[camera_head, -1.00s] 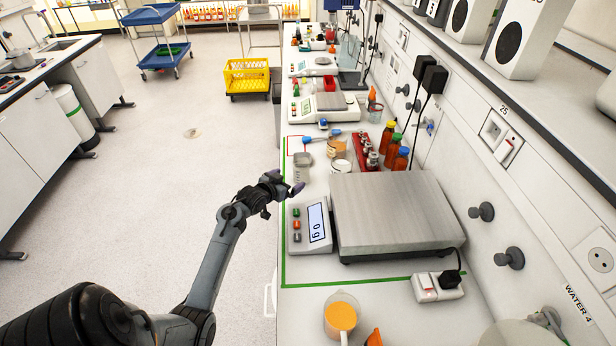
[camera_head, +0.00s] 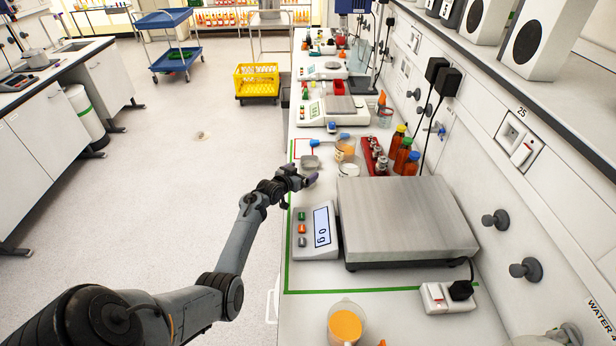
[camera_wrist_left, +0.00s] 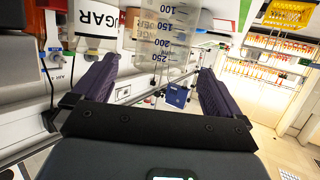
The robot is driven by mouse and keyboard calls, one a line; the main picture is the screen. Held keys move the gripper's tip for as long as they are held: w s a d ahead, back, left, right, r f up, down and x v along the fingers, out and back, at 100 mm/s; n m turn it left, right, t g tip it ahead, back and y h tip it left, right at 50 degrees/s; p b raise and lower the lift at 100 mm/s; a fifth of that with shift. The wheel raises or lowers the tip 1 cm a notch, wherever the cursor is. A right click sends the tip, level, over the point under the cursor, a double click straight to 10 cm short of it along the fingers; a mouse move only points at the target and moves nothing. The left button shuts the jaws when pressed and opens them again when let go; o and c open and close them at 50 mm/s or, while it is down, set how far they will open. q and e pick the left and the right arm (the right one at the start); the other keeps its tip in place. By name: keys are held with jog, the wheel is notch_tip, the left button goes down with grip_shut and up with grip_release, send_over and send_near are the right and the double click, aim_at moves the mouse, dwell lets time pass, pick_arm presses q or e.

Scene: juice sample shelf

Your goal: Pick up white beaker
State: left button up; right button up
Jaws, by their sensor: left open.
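A clear, whitish beaker with printed volume marks (camera_wrist_left: 168,45) appears between the two fingers of my left gripper (camera_wrist_left: 157,68) in the left wrist view. In the head view the beaker (camera_head: 311,162) stands on the bench just beyond my left gripper (camera_head: 308,181). The gripper is open, with its purple fingers apart and nothing clamped. How far the beaker sits between the fingers is hard to tell. My right gripper is not in view.
A white-topped jar (camera_head: 348,170) and an orange-filled jar (camera_head: 345,148) stand right of the beaker. A red rack (camera_head: 368,152) and bottles (camera_head: 401,154) stand farther right. A large scale (camera_head: 405,215) fills the nearer bench. A juice beaker (camera_head: 346,322) stands at the front.

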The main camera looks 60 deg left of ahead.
pick_arm(q)
jog(key=shift+b+x, duration=0.4)
jog(key=shift+x, duration=1.3)
jog(key=shift+a, duration=0.1)
jog(key=c, duration=1.2)
